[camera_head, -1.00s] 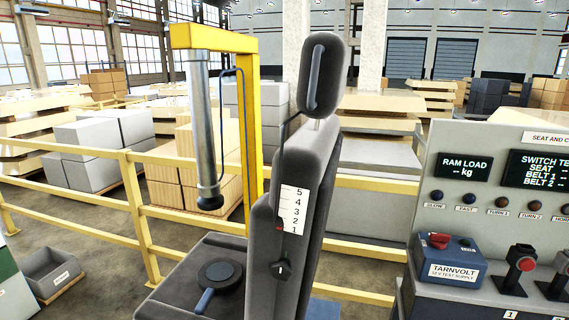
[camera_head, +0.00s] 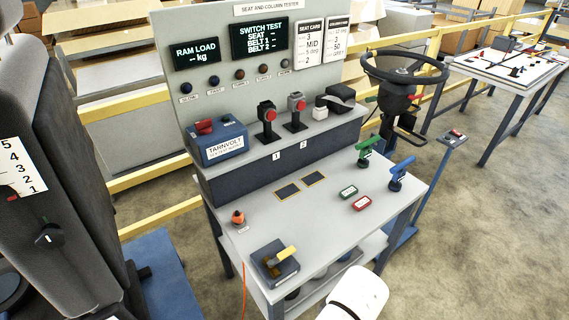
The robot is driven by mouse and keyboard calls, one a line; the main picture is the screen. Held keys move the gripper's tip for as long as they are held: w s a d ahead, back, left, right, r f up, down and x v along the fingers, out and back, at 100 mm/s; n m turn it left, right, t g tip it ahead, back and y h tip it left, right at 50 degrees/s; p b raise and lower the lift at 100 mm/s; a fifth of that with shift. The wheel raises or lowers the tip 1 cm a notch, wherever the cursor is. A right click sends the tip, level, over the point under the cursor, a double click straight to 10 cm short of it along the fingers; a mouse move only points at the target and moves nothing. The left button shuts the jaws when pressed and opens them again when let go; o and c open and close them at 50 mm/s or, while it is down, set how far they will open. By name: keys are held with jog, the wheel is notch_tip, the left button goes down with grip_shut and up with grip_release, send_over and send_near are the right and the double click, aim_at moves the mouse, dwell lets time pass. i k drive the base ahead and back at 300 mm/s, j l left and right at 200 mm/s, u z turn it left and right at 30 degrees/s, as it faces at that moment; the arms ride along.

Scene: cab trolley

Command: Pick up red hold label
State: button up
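The red hold label (camera_head: 361,203) lies flat on the grey top of the test bench (camera_head: 325,223), right of the middle. It is a small red tag with a pale printed face, too small to read. A similar green label (camera_head: 348,192) lies just behind and left of it. A white rounded part at the bottom edge, in front of the bench, looks like part of my arm. My gripper's fingers do not show.
A blue-handled tool (camera_head: 401,172) and a green-handled tool (camera_head: 366,150) stand right of the labels. A box with a yellow lever (camera_head: 275,262) sits at the front left. A steering wheel (camera_head: 405,66) stands behind right. The bench top between lever box and labels is clear.

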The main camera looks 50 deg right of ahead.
aim_at(365, 201)
jog(key=z, duration=1.25)
